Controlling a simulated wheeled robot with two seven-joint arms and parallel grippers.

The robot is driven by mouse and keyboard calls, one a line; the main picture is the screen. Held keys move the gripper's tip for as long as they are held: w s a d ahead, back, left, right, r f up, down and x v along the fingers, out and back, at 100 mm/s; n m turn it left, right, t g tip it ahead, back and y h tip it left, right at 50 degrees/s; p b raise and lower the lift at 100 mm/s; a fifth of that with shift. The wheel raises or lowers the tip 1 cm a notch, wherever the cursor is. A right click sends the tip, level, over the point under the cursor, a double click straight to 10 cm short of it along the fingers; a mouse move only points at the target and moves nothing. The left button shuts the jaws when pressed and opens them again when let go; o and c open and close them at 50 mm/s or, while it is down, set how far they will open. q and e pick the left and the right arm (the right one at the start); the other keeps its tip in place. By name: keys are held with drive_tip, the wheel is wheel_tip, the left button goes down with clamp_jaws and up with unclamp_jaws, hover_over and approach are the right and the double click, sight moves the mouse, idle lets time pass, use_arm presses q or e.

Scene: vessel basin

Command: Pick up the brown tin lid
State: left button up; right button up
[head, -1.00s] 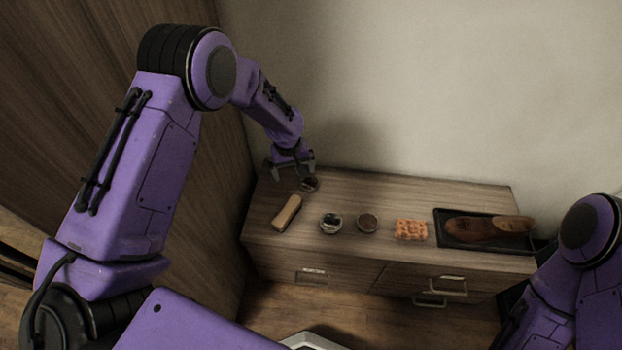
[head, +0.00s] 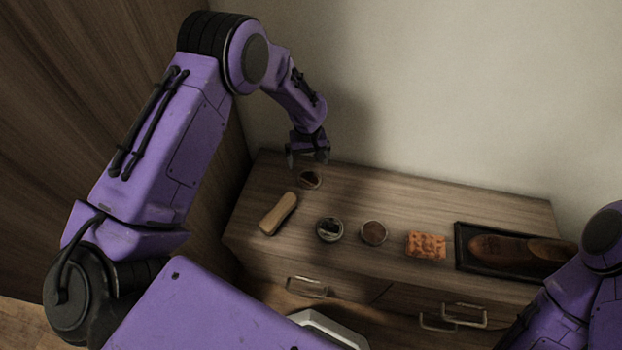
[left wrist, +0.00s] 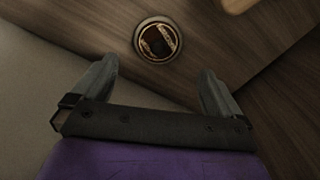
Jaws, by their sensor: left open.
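The brown tin lid (head: 309,179), a small round disc with a dark rim and a brown printed top, lies flat at the back left of the cabinet top. It also shows in the left wrist view (left wrist: 157,41), just beyond the fingertips and centred between them. My left gripper (head: 308,160) is open and empty, above and behind the lid in the head view and apart from it. Both open fingers show in the left wrist view (left wrist: 157,75). My right gripper is out of view; only part of that arm shows at the lower right.
A tan wooden-looking block (head: 278,214), a round tin with dark contents (head: 329,230), a round brown tin (head: 373,233), an orange sponge-like block (head: 426,245) and a black tray (head: 466,262) with brown shoe-shaped pieces stand along the cabinet top (head: 400,200). A wall rises behind.

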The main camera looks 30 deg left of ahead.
sight(310, 174)
use_arm(q)
drive_tip(key=f, duration=0.7)
drive_tip(key=shift+s+d+f, duration=0.1)
drive_tip(key=shift+d+f, duration=0.15)
drive_tip(key=c, duration=0.7)
